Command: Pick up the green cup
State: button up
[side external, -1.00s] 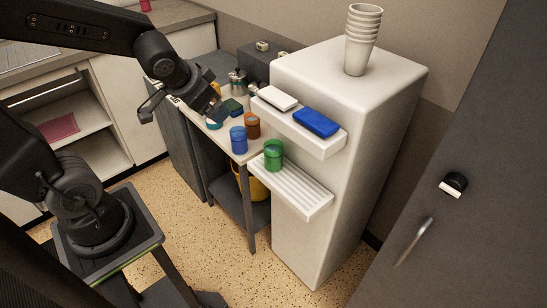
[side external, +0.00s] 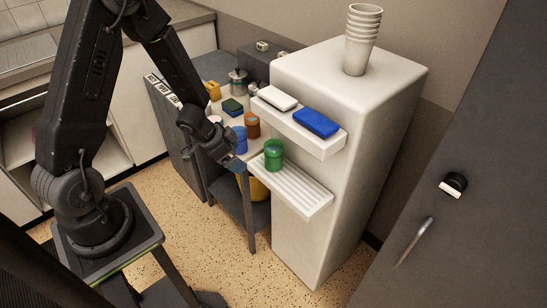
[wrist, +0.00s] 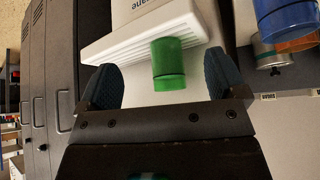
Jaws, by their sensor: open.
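The green cup (side external: 273,155) stands upright on the white ribbed shelf (side external: 308,197) on the front of the white cabinet. In the wrist view the green cup (wrist: 168,64) shows between and beyond my open fingers, with the ribbed shelf (wrist: 120,36) beside it. My gripper (side external: 238,165) is open and empty, just left of the cup in the side view. It also shows in the wrist view (wrist: 164,88). I cannot tell the exact gap from fingertips to cup.
A blue cup (side external: 239,139) and a brown cup (side external: 252,124) stand on the small table close behind my gripper. A white box (side external: 277,97) and a blue box (side external: 316,123) lie on the upper shelf above the green cup. Stacked cups (side external: 361,40) top the cabinet.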

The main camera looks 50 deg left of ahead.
aim_at(268, 147)
jog(key=w, duration=0.2)
jog(key=w+d, duration=0.1)
jog(key=w, duration=0.1)
jog(key=w+d, duration=0.1)
jog(key=w, duration=0.1)
jog(key=shift+d, duration=0.2)
jog(key=w, duration=0.1)
jog(key=w+d, duration=0.1)
jog(key=w, duration=0.1)
jog(key=shift+d, duration=0.2)
jog(key=shift+x, duration=1.45)
jog(key=shift+a+f, duration=0.1)
jog(key=c, duration=1.2)
